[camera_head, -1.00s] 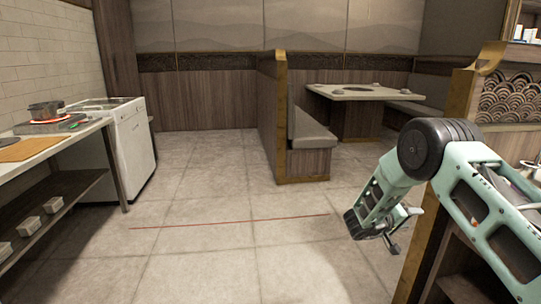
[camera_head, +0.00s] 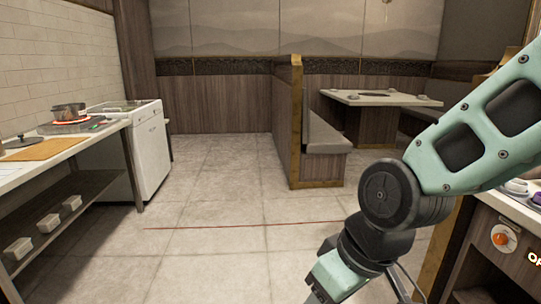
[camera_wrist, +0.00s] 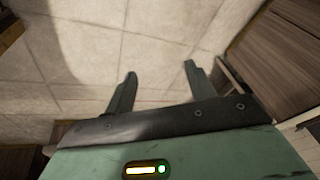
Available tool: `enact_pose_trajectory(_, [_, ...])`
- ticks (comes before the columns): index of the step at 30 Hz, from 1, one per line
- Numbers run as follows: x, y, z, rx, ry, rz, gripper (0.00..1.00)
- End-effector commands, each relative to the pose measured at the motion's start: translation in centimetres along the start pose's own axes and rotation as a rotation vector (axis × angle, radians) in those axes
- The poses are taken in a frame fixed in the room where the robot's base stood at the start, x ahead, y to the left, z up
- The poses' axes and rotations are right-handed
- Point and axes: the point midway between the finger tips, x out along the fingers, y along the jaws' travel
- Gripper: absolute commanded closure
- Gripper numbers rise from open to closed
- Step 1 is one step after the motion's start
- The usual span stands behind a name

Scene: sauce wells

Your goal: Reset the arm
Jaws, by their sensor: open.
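My gripper (camera_wrist: 160,82) shows in the wrist view with its two fingers spread apart and nothing between them. It points down toward the bare tiled floor (camera_wrist: 75,40). In the head view my arm reaches in from the right and bends downward at a dark round joint. The fingertips are cut off or hidden at the bottom of that view.
A counter (camera_head: 60,171) with a pot (camera_head: 69,112) and cutting board (camera_head: 37,150) runs along the left, beside a white appliance (camera_head: 150,155). A wooden partition (camera_head: 287,120), bench (camera_head: 325,150) and table (camera_head: 375,98) stand behind. A wooden counter (camera_head: 478,245) is close at right. The middle floor is clear.

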Motion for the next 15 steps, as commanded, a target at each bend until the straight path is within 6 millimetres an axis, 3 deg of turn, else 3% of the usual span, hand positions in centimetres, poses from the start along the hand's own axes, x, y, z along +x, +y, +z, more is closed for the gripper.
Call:
enact_pose_trajectory(3, [-1.5, -1.1, 5.3, -0.025, -0.127, 0.03, 0.45])
enact_pose_trajectory(8, [-3.5, -0.9, 11.7, -0.039, -0.281, 0.115, 0.45])
enact_pose_trajectory(9, [-5.0, -1.2, 10.6, -0.032, -0.275, 0.106, 0.45])
enact_pose_trajectory(15, [-8.9, -1.8, 9.2, -0.031, -0.271, 0.103, 0.45])
